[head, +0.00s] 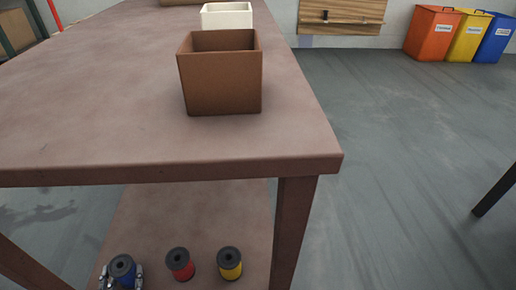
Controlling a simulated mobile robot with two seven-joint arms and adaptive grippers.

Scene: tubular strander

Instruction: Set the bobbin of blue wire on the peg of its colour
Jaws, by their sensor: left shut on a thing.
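The bobbin of blue wire (122,267) is at the bottom left of the head view, at the table's lower shelf, with a dark round top. My left gripper (121,278) has its fingers on either side of the bobbin and is shut on it. I cannot tell whether the bobbin still touches the shelf. The lower part of the gripper is cut off by the picture edge. I cannot make out any coloured peg. My right gripper is not in view.
A red bobbin (180,264) and a yellow bobbin (230,263) stand on the lower shelf (195,215) to the right. The tabletop (90,110) overhangs them. It carries a brown box (221,85) and a white box (227,20). Open floor lies right of the table.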

